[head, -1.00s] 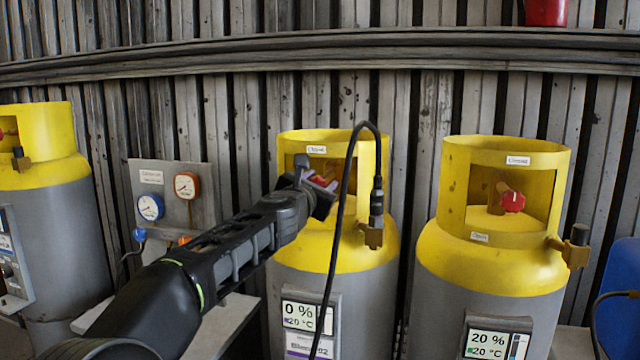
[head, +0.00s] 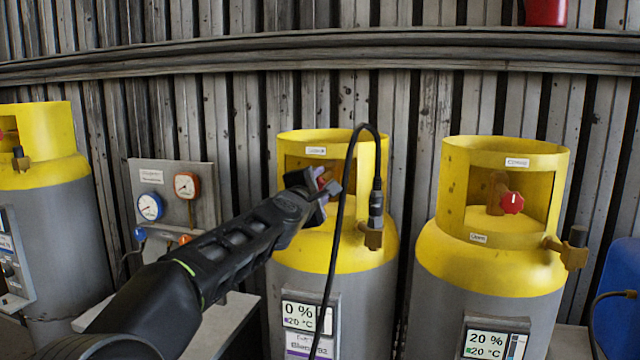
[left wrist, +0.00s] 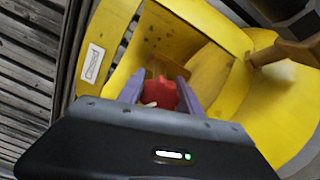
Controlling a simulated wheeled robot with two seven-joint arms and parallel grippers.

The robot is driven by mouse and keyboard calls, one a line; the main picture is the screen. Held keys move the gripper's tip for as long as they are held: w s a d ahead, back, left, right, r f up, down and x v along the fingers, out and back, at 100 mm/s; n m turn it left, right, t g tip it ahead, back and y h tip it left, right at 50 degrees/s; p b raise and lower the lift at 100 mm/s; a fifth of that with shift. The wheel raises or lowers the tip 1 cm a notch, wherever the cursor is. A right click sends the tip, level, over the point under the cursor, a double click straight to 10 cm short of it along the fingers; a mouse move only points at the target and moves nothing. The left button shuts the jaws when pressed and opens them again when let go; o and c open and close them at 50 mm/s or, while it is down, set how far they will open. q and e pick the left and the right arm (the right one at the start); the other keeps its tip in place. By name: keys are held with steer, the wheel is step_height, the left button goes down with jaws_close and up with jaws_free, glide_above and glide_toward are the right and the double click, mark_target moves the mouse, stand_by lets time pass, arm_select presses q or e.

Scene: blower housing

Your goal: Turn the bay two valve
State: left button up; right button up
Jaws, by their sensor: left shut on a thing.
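The middle yellow and grey cylinder (head: 330,262) has a red valve knob inside the opening of its yellow collar (head: 372,150). My left gripper (head: 324,184) reaches into that opening and is shut on the red valve knob, which is mostly hidden in the head view. In the left wrist view the red valve knob (left wrist: 160,94) sits between the two purple-grey fingers of my left gripper (left wrist: 155,92). The display (head: 308,316) on this cylinder reads 0 % and 20 °C. My right gripper is not in view.
A black hose (head: 344,200) loops down in front of the middle cylinder. A right cylinder (head: 490,260) reads 20 %, with its red knob (head: 512,202) visible. A gauge panel (head: 207,205) stands left; another cylinder (head: 60,220) is farther left.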

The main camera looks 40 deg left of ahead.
arm_select(q)
steer(key=m, duration=0.5)
steer(key=shift+m+p, duration=0.3)
steer(key=shift+p, duration=0.1)
steer(key=shift+f+m+p, duration=0.15)
steer(key=shift+m+p, duration=0.2)
steer(key=shift+m, duration=1.95)
steer(key=o, duration=1.4)
steer(key=shift+c, duration=0.2)
steer(key=v, duration=0.7)
steer(key=shift+s+d, duration=0.15)
steer(key=shift+s, duration=0.2)
